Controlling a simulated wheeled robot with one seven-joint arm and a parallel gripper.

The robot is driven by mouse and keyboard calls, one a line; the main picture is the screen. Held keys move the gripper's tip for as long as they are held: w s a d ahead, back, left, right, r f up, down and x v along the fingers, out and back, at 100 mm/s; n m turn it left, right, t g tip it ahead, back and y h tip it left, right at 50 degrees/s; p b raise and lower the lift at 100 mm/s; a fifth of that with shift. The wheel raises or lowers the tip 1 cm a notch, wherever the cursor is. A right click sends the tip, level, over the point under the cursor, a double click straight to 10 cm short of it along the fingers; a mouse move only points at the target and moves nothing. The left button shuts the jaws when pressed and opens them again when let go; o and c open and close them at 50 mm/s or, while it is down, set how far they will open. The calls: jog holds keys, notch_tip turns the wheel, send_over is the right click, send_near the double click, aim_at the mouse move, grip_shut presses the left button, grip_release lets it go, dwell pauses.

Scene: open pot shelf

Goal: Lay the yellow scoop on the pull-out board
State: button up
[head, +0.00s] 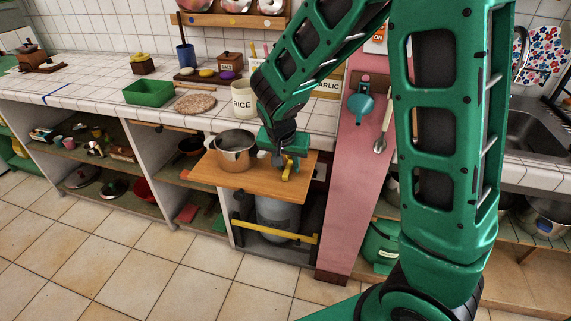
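The pull-out board (222,180) is a light wooden slab sticking out below the white tiled counter. The yellow scoop (288,170) shows small at the right part of the board, right at my gripper's fingertips. My gripper (284,164) points down over the board from my green arm. The fingers are small and partly covered, so I cannot tell if they are closed on the scoop. I also cannot tell if the scoop touches the board.
A metal pot (235,154) stands on the board, left of my gripper. A grey canister (277,217) stands under the board, behind a yellow bar (280,233). A pink upright panel (353,185) rises close to the right. The board's front middle is clear.

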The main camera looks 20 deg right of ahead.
jog(key=v, duration=1.2)
jog(key=s+d+r+g, duration=0.1)
jog(key=s+d+g, duration=0.1)
jog(key=s+d, duration=1)
jog(key=s+d+g+y, duration=0.1)
jog(key=s+d, duration=0.2)
jog(key=s, duration=0.4)
jog(key=s+d+y, duration=0.2)
jog(key=s+d, duration=0.2)
jog(key=s, duration=0.4)
jog(key=shift+d+f+n+g, duration=0.15)
jog(key=shift+f+n+g, duration=0.25)
jog(key=shift+f, duration=0.05)
jog(key=shift+w, duration=0.1)
